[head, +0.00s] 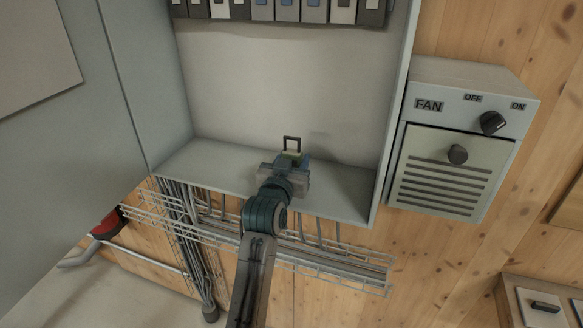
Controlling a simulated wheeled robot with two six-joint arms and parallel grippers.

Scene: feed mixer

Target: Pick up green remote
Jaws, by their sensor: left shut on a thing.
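My left gripper (288,168) is at the floor of the open grey cabinet (340,190), its arm coming up from the bottom of the head view. It is shut on the green remote (294,155), of which only a small green part shows between the blue-grey fingers. A dark square loop (291,140) stands up just beyond the fingers. The gripper hides most of the remote, so I cannot tell whether it touches the cabinet floor. My right gripper is not in view.
A row of breakers (262,10) lines the cabinet top. The cabinet door (60,150) stands open at left. A fan box (455,150) with knobs is at right. A wire cable tray (330,262) runs below. A red-handled tool (106,223) is at lower left.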

